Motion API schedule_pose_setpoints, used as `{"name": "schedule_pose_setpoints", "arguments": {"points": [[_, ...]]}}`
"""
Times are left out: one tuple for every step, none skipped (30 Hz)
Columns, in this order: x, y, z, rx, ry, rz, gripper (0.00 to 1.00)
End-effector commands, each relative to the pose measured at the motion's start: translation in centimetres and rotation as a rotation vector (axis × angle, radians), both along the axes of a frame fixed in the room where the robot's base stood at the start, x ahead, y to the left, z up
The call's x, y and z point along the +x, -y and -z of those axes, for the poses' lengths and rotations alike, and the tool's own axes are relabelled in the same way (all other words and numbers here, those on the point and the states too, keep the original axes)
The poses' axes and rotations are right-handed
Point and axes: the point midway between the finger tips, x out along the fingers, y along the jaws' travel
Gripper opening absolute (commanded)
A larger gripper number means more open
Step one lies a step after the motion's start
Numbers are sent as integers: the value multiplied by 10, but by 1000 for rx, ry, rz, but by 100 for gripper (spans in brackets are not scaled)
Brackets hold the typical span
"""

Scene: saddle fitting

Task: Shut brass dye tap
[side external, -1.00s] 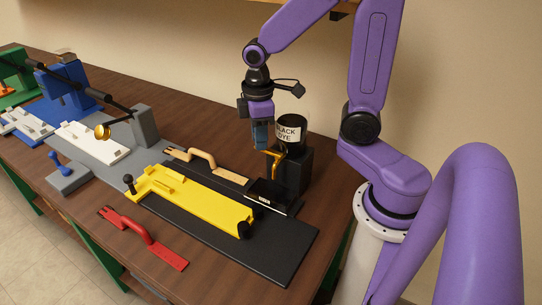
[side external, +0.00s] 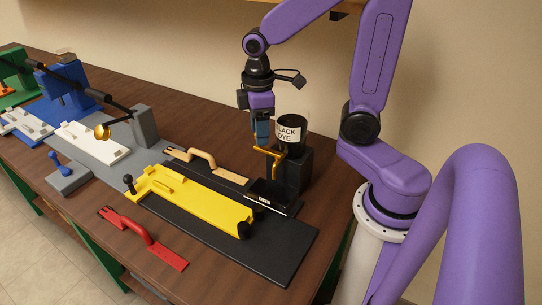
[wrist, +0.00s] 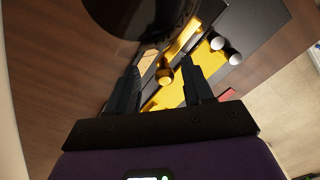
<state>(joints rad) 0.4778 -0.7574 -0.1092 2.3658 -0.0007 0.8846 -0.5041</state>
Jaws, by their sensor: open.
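The brass dye tap (side external: 276,163) sticks out from the black dye stand, below a dark pot labelled "BLACK DYE" (side external: 288,133). Its lever points left in the side view, towards my gripper (side external: 262,143). My gripper points down, open and empty, close by the lever's end. In the wrist view, the brass tap (wrist: 182,40) shows ahead of my gripper (wrist: 163,78), with its rounded end in the gap between the two fingers. I cannot tell whether a finger touches it. The dark pot hides part of the top of the wrist view.
A black tray (side external: 269,194) lies below the tap. A yellow fixture (side external: 195,198) lies on a dark board (side external: 270,256). The stand (side external: 302,172) is close on my gripper's right.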

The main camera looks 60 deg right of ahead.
Motion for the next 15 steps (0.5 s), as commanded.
{"name": "schedule_pose_setpoints", "arguments": {"points": [[1,0,-4,1,3,0,51],[1,0,-6,1,3,0,51],[1,0,-9,1,2,0,51],[0,0,-11,1,2,-1,51],[1,-1,-13,1,2,-1,51],[0,-1,-16,1,3,-1,51],[0,-1,-18,1,3,-1,51],[0,-1,-20,1,3,-1,51],[0,-1,-22,1,2,-2,51],[0,-1,-24,1,1,-2,51],[0,-1,-26,1,2,-2,51],[0,-1,-29,1,2,-2,51],[0,-1,-31,1,2,-2,51],[0,-1,-33,1,3,-2,51],[0,-1,-35,1,2,-2,51]]}}
